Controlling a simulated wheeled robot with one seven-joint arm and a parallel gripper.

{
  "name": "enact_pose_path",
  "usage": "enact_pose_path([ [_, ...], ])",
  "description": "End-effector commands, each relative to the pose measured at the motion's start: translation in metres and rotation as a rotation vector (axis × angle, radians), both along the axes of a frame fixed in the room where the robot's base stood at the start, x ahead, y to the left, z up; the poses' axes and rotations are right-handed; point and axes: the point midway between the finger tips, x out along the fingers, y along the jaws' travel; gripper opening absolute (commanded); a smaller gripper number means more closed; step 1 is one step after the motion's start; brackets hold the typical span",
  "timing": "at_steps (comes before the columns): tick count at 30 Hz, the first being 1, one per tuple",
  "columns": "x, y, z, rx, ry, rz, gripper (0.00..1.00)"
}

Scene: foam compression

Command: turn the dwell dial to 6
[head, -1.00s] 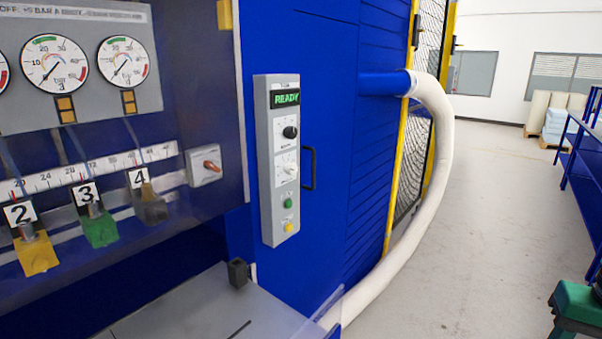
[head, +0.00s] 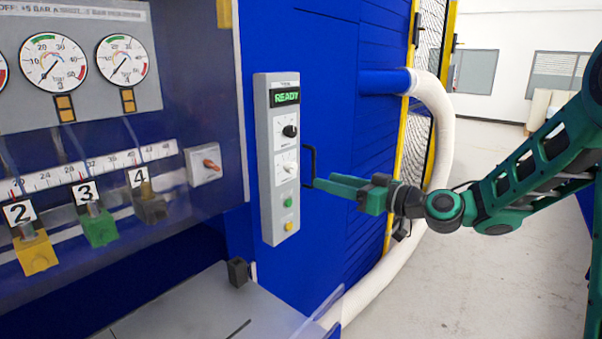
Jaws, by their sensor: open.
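A grey control panel (head: 267,222) stands upright on the blue machine front, with a green READY display (head: 286,97) at its top. It carries a black dial (head: 290,131) and, below that, a white dial (head: 290,168). The labels are too small to read, so I cannot tell which is the dwell dial or its setting. My gripper (head: 326,184) reaches in from the right, open and empty. Its fingers point left toward the panel, a little right of and below the white dial, apparently apart from it.
A green button (head: 288,202) and a yellow button (head: 289,227) sit low on the panel. A dark door handle (head: 309,158) stands out close to my fingertips. A white hose (head: 372,284) curves behind my arm. A grey table (head: 190,310) lies below left.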

Motion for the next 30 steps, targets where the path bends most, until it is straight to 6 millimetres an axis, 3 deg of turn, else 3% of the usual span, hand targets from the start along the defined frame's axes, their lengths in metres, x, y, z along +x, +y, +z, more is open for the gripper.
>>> enact_pose_path([
  [7, 0.013, 0.015, 0.006, 0.026, -0.016, 0.001, 0.45],
  [21, 0.06, 0.074, 0.005, 0.023, -0.016, -0.001, 0.45],
  [30, 0.069, 0.085, 0.005, 0.024, -0.014, -0.004, 0.45],
])
